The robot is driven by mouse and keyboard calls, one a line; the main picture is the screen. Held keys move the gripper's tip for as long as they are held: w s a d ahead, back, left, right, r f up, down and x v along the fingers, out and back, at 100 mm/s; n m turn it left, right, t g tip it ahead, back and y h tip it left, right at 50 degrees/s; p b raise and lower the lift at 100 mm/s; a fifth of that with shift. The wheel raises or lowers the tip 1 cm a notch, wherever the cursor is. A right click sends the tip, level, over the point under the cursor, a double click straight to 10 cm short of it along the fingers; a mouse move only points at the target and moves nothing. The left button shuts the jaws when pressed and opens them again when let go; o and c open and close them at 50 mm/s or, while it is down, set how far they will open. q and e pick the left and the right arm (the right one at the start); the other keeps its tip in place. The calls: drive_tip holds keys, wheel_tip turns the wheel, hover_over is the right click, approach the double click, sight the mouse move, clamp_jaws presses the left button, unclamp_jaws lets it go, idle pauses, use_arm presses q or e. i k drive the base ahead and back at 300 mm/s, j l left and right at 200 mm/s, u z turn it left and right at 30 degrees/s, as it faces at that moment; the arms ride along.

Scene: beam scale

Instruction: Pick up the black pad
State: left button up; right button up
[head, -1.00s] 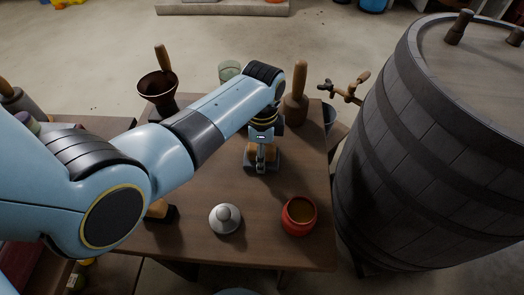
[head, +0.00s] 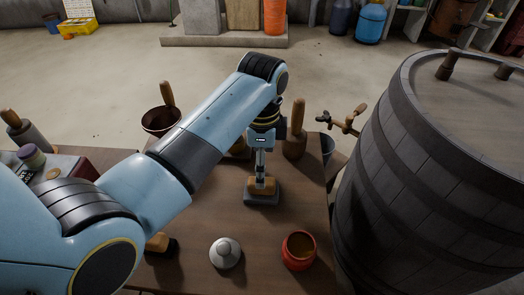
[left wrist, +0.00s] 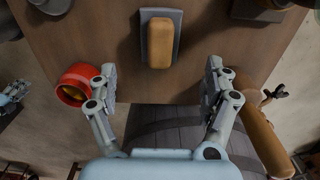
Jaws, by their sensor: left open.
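A dark grey pad with a wooden grip (head: 262,199) lies on the table below my left gripper (head: 261,170). It also shows in the left wrist view (left wrist: 175,18), upper middle, with its wooden grip on top. A second pad, with a blacker base (head: 171,248) and a wooden grip, lies at the table's near left, partly behind my arm. My left gripper is open and empty; its two fingers (left wrist: 162,83) are spread wide in the wrist view, with the grey pad beyond them. Height above the pad is hard to tell. My right gripper is not in view.
A red pot (head: 299,251) and a grey lid (head: 225,253) stand near the table's front. A wooden pestle (head: 295,137) and a brown funnel-like cup (head: 160,121) stand behind. A large barrel (head: 430,170) fills the right side.

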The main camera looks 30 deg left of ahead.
sight(159, 245)
drive_tip(key=k, duration=1)
